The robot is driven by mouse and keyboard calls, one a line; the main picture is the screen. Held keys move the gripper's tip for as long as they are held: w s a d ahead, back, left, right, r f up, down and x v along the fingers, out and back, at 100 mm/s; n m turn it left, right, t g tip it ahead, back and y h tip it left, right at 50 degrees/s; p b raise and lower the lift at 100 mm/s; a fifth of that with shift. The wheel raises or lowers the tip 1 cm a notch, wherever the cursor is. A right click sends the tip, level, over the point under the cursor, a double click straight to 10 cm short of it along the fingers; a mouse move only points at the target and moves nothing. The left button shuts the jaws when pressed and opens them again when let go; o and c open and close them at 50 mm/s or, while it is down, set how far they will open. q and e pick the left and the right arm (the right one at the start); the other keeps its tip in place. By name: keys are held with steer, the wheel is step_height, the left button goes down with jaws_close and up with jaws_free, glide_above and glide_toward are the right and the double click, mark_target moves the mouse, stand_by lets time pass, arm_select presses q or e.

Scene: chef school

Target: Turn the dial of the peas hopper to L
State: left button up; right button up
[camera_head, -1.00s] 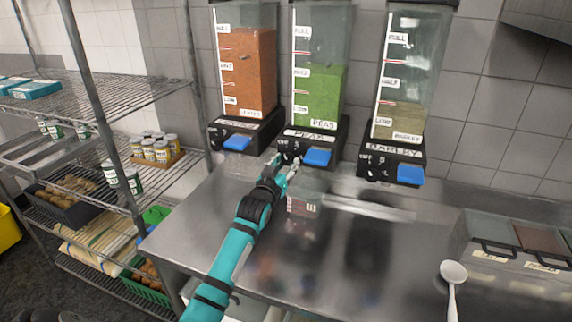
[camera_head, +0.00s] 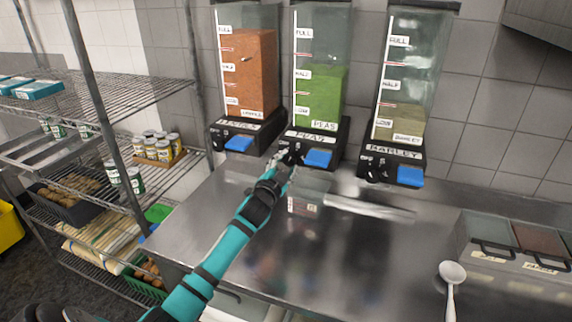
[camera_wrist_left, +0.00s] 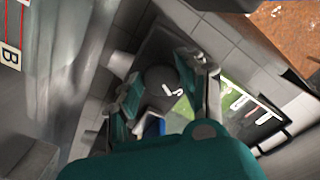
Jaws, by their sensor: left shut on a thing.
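The peas hopper (camera_head: 318,95) stands in the middle of three on the back counter, with green peas in its clear bin and a black base with a blue lever (camera_head: 317,158). My left gripper (camera_head: 287,159) is at the left of that base's front and is shut on the dial. The dial is mostly hidden behind the fingers in the head view. In the left wrist view the round dark dial (camera_wrist_left: 160,79) sits between the two fingers (camera_wrist_left: 163,84), with white letters beside it. I cannot tell clearly where the dial points. My right gripper is not in view.
A lentils-coloured hopper (camera_head: 250,75) stands to the left and the barley hopper (camera_head: 400,95) to the right. A clear container (camera_head: 305,196) is on the steel counter (camera_head: 340,255) below the peas hopper. A wire rack (camera_head: 110,95) is at left; a white ladle (camera_head: 452,273) lies at right.

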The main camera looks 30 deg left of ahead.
arm_select(q)
steer(key=m, duration=0.6)
steer(key=shift+r+m+p, duration=0.15)
steer(key=shift+m+p, duration=0.15)
steer(key=shift+p, duration=0.05)
steer(key=m, duration=0.4)
steer(key=shift+a+p, duration=0.1)
steer(key=shift+p, duration=0.2)
steer(key=shift+m, duration=1)
steer(key=o, duration=1.1)
steer(key=shift+o, duration=0.2)
steer(key=v, duration=1.2)
